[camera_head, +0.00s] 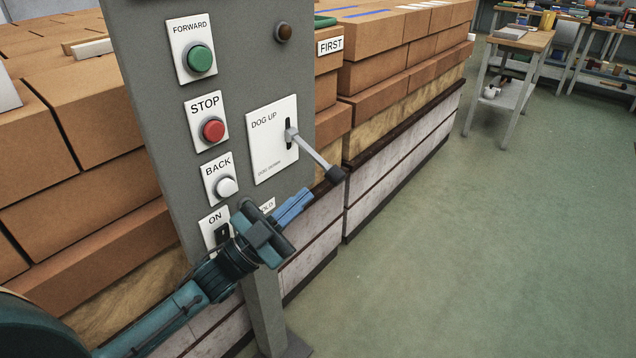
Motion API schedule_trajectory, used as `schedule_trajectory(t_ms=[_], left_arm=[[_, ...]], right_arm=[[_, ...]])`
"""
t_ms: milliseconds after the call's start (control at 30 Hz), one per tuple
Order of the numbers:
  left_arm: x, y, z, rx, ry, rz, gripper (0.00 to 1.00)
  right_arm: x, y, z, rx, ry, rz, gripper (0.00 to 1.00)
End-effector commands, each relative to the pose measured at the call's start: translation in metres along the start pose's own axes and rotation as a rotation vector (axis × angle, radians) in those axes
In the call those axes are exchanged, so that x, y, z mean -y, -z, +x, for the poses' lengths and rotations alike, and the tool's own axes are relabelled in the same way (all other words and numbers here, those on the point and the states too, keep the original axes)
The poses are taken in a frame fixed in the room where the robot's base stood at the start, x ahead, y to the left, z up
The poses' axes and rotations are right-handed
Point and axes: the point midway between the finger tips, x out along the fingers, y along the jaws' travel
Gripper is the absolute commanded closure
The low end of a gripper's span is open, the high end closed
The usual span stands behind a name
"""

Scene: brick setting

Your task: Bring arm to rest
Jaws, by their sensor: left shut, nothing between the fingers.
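My left gripper (294,208) is at the lower right part of a grey control panel (146,60), with its blue fingers shut and nothing between them. My left arm (165,318) comes in from the lower left. The gripper is below a lever (316,157) that sticks out from a plate marked DOG UP (268,135); in the picture the fingertips are just under the lever's dark knob, and I cannot tell whether they touch. The gripper and wrist partly hide the ON switch (222,232) and a label ending in OLD (267,205). My right gripper is not in view.
The panel carries green FORWARD (200,58), red STOP (213,130) and white BACK (227,187) buttons. Large brown blocks (380,50) are stacked behind it on a pale slatted base (400,155). The green floor (480,250) at right is clear, with a workbench (520,42) farther back.

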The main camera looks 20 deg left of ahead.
Motion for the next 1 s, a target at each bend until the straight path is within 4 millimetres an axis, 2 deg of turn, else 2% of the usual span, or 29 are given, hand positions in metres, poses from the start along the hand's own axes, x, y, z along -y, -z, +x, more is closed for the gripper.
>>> schedule_trajectory(t_ms=[67,200,733,867,1000], left_arm=[[-0.001,0.000,-0.009,0.001,-0.001,0.000,1.00],[0.000,0.001,-0.016,-0.001,0.000,0.001,1.00],[-0.002,0.001,-0.017,0.003,0.001,-0.004,1.00],[-0.023,-0.001,-0.028,0.072,0.018,-0.064,1.00],[-0.070,0.001,-0.060,0.269,0.064,-0.214,1.00]], right_arm=[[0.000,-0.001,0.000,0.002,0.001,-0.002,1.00],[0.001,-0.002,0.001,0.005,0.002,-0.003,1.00],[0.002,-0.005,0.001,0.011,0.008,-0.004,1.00],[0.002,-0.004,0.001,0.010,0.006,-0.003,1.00],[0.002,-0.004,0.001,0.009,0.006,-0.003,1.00]])
